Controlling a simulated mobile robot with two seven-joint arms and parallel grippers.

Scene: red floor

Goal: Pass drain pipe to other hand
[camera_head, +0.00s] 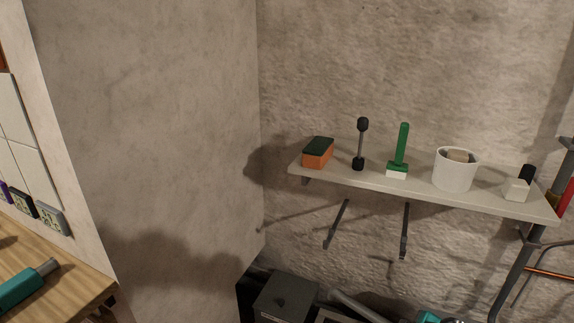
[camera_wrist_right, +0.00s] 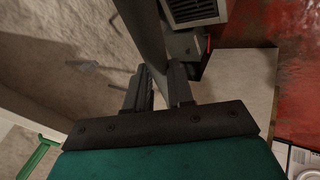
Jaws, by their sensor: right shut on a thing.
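The drain pipe appears to be the grey tube (camera_wrist_right: 148,38) in the right wrist view. It runs from the top edge down between the two dark fingers of my right gripper (camera_wrist_right: 160,88), which is shut on it. In the head view a grey pipe (camera_head: 360,306) shows at the bottom edge, slanting down to the right towards a teal part, probably of my right arm; most of it is out of frame. My left gripper is not in view.
A wall shelf (camera_head: 330,180) holds an orange and green sponge (camera_head: 318,153), a green-handled brush (camera_head: 401,150), a white pot (camera_head: 455,172) and other items. A dark box (camera_head: 287,298) stands below. A wooden bench (camera_head: 75,275) with a teal tool (camera_head: 22,288) is at left.

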